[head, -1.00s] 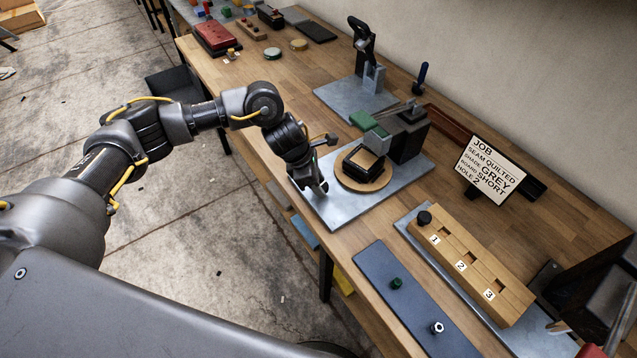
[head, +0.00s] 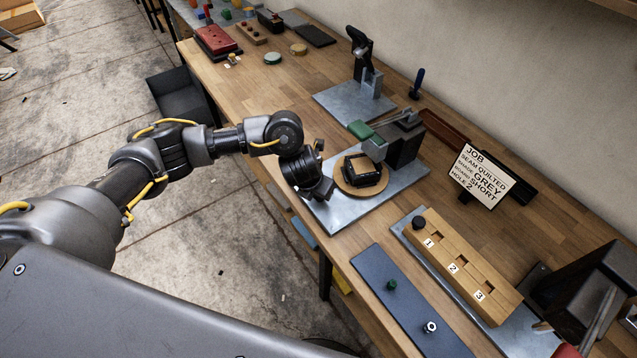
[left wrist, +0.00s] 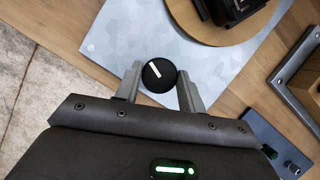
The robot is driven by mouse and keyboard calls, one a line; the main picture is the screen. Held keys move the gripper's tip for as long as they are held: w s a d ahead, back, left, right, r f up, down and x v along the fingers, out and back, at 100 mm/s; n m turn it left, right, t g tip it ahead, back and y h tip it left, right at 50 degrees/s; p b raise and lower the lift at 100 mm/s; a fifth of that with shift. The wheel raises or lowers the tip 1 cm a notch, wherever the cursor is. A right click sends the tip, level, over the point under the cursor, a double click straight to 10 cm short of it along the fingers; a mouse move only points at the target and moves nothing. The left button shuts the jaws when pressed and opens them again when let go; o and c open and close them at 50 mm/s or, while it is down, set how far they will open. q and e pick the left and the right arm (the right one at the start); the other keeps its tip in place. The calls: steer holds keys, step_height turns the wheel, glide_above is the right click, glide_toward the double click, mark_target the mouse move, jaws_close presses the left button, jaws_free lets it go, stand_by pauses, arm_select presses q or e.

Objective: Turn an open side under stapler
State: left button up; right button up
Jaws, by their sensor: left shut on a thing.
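A black square frame (head: 361,170) sits on a round wooden turntable (head: 376,189) on a grey metal plate (head: 405,178). The stapler (head: 403,140), a dark block with a green pad (head: 361,130) and a metal arm, stands just behind the frame. My left gripper (head: 322,196) is low at the plate's front left corner. In the left wrist view its fingers (left wrist: 158,86) are shut on a round black knob (left wrist: 159,73) with a white line. The knob is hidden by the gripper in the head view. My right gripper is not in view.
A job sign (head: 482,175) stands at the back right. A wooden block with numbered holes (head: 465,267) and a blue-grey mat (head: 410,305) lie to the right. Another plate with a black lever press (head: 362,75) stands behind the stapler.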

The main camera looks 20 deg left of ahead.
arm_select(q)
steer(key=n+p, duration=0.1)
steer(key=n+y+p, duration=0.1)
steer(key=p, duration=0.1)
steer(key=shift+d+r+n, duration=0.15)
steer(key=shift+r+n, duration=0.05)
steer(key=shift+n, duration=0.2)
steer(key=shift+f+n+y+p, duration=0.15)
steer(key=shift+n+y+p, duration=0.15)
steer(key=shift+n+p, duration=0.45)
steer(key=o, duration=1)
steer(key=shift+c, duration=0.2)
